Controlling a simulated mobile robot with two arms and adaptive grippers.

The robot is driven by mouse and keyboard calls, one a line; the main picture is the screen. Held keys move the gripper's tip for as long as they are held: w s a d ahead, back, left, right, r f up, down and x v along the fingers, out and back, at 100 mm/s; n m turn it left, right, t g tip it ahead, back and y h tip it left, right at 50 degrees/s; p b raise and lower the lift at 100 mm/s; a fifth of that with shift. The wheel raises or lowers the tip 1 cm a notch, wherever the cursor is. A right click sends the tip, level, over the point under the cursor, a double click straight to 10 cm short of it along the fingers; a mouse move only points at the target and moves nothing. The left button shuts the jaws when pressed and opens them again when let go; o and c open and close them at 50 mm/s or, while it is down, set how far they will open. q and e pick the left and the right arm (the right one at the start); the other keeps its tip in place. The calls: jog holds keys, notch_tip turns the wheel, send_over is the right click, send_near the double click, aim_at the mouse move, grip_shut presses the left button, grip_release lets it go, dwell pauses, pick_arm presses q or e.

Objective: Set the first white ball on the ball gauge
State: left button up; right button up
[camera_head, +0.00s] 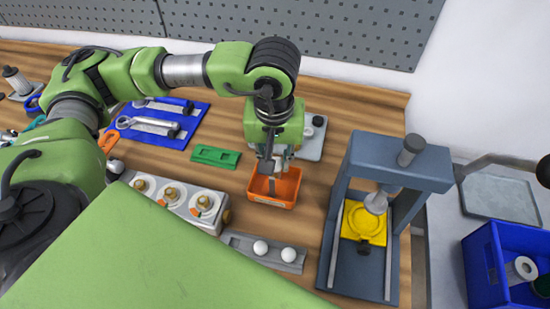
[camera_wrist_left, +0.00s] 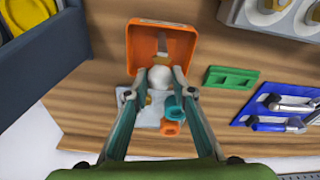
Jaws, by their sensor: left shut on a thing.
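My left gripper (camera_head: 270,168) points down over the orange tray (camera_head: 287,188). In the left wrist view its fingers (camera_wrist_left: 160,78) are closed around a white ball (camera_wrist_left: 160,80), beside the rim of the orange tray (camera_wrist_left: 133,45) in that picture. The head view hides this ball behind the fingers. Two other white balls, a left one (camera_head: 260,247) and a right one (camera_head: 289,254), sit on a grey holder (camera_head: 235,241) near the front. I cannot tell for certain which fixture is the ball gauge. My right gripper is not in view.
A press with a yellow fixture (camera_head: 362,224) stands right of the tray. A green block (camera_head: 215,156) and a grey box with dials (camera_head: 210,218) are to the left. Wrenches lie on a blue mat (camera_head: 178,142). A blue bin (camera_head: 484,262) is far right.

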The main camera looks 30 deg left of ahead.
pick_arm(q)
jog(key=o, duration=1.1)
jog(key=shift+o, duration=0.2)
notch_tip(320, 180, up, 12)
jog(key=s, duration=0.1)
jog(key=shift+s+d, duration=0.2)
jog(key=shift+d, duration=0.1)
jog(key=shift+f, duration=0.1)
